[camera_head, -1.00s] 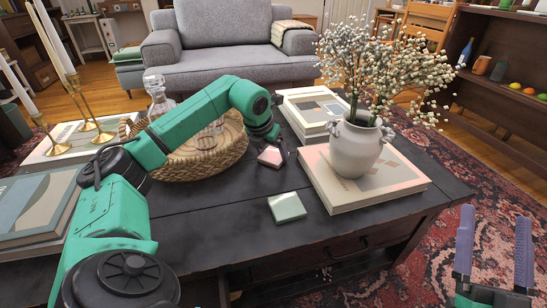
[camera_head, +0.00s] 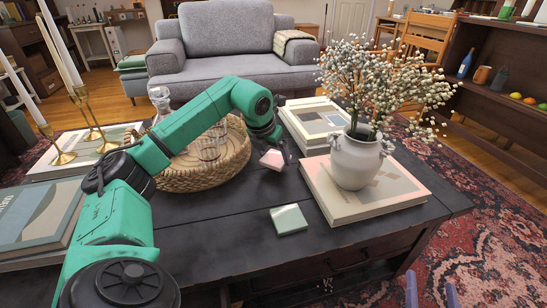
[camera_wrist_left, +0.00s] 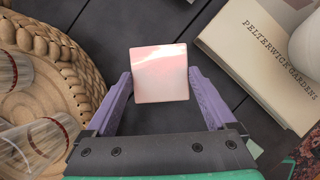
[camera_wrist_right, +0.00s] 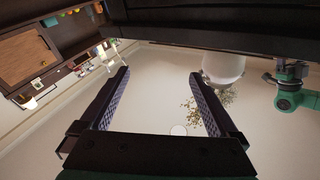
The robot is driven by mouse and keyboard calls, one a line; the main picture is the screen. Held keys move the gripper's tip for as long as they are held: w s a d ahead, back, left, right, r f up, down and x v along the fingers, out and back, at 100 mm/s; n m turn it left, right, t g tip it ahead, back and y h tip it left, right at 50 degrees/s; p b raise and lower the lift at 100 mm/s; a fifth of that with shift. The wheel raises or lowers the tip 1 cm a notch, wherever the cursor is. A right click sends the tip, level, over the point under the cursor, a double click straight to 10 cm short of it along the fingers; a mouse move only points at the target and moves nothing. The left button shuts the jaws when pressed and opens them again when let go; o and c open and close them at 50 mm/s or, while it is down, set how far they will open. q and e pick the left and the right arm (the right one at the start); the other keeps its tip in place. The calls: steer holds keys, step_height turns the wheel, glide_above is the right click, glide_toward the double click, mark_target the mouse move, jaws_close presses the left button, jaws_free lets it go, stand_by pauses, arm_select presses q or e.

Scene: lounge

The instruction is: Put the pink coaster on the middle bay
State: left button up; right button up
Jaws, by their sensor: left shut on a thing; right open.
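The pink coaster (camera_head: 271,159) is a small pale pink square, held just above the dark coffee table beside the wicker tray. My left gripper (camera_head: 279,146) is shut on it. In the left wrist view the coaster (camera_wrist_left: 160,76) sits between the purple fingers of the left gripper (camera_wrist_left: 158,78). My right gripper (camera_head: 431,287) is at the bottom right of the head view, beyond the table's front corner. It is open and empty, its fingers wide apart in the right wrist view (camera_wrist_right: 160,78). A dark wooden shelf unit (camera_head: 481,92) stands at the far right; I cannot tell which part is the middle bay.
A pale green coaster (camera_head: 289,220) lies near the table's front. The wicker tray (camera_head: 205,180) holds glassware. A white flower vase (camera_head: 356,163) stands on a book (camera_head: 400,195). Brass candlesticks (camera_head: 63,156) stand left. Patterned rug (camera_head: 490,240) lies right of the table.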

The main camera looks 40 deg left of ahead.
mark_target(274, 159)
arm_select(q)
step_height(274, 159, up, 2)
steer(key=shift+r+p, duration=0.25)
steer(key=shift+p, duration=0.25)
step_height(274, 159, up, 3)
steer(key=shift+w+r+p, duration=0.1)
steer(key=shift+r+p, duration=0.05)
steer(key=shift+p, duration=0.8)
arm_select(e)
steer(key=s+f+g+h, duration=0.1)
steer(key=s+f+g, duration=0.5)
steer(key=s+f, duration=0.7)
arm_select(q)
step_height(274, 159, up, 11)
steer(key=p, duration=0.5)
arm_select(e)
steer(key=shift+g, duration=0.8)
steer(key=r, duration=0.1)
steer(key=w+r, duration=0.1)
steer(key=r, duration=0.1)
steer(key=w+r, duration=0.1)
steer(key=shift+a+r, duration=0.15)
steer(key=shift+a, duration=0.25)
